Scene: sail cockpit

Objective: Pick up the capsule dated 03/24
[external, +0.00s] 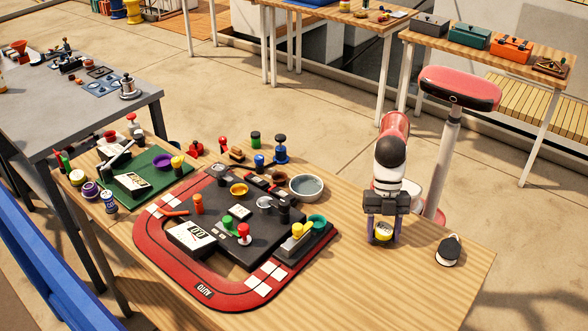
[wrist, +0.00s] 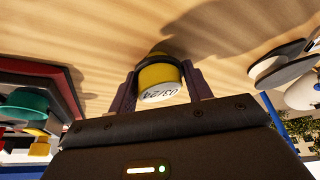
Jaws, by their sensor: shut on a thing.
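A yellow capsule (wrist: 162,83) with a white end face marked 03/24 sits between my two purple fingers in the wrist view. My gripper (wrist: 160,88) is shut on it, one finger on each side. In the external view my gripper (external: 384,229) points down at the right part of the wooden table, with the yellow capsule (external: 383,234) between its fingers. The capsule is at or close to the table top; I cannot tell whether it touches the wood.
A black and white rounded object (external: 448,250) lies right of my gripper. To the left are a grey bowl (external: 306,187) and a red-edged black board (external: 150,245) crowded with small objects. The wooden table (external: 400,290) is bare in front of my gripper.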

